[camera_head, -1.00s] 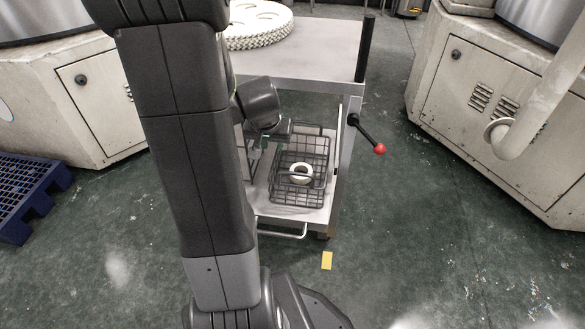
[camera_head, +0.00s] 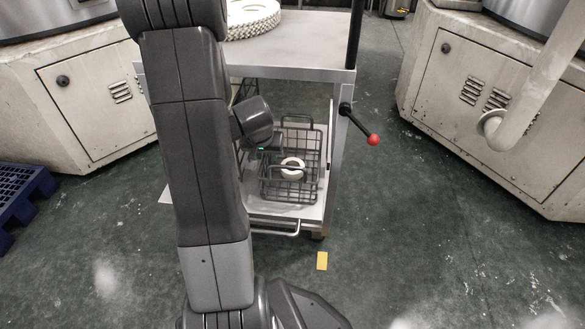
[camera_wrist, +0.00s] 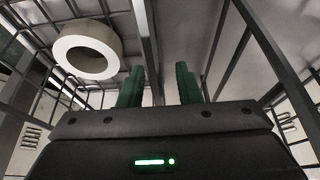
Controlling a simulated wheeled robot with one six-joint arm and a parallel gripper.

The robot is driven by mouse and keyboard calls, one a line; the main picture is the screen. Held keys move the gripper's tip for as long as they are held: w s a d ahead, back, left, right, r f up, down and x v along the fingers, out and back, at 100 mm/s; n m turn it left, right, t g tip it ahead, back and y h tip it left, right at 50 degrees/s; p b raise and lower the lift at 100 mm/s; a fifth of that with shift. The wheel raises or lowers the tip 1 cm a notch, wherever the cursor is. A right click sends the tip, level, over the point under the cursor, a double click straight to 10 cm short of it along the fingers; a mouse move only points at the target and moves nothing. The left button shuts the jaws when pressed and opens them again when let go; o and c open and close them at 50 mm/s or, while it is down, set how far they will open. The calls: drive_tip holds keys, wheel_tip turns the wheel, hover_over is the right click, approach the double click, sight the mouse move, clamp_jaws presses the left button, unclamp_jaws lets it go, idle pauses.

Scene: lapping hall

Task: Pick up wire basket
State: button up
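The wire basket (camera_head: 314,170) is dark grey mesh and stands on the lower shelf of a metal cart. A white ring (camera_head: 293,160) lies in it and also shows at the upper left of the wrist view (camera_wrist: 107,40). My gripper (camera_head: 266,152) is at the left side of the basket, small and partly hidden in the head view. In the wrist view its two green fingers (camera_wrist: 158,85) stand apart. A grey bar (camera_wrist: 146,45) shows in the gap between them; whether it touches them I cannot tell. Basket wires surround the wrist view.
The cart's upper shelf (camera_head: 300,48) is above the basket and carries a white toothed disc (camera_head: 252,22). A lever with a red knob (camera_head: 373,139) sticks out on the right. Pale machines stand both sides; a blue pallet (camera_head: 20,190) is at left.

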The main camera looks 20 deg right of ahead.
clamp_jaws()
drive_tip(key=shift+r, duration=0.2)
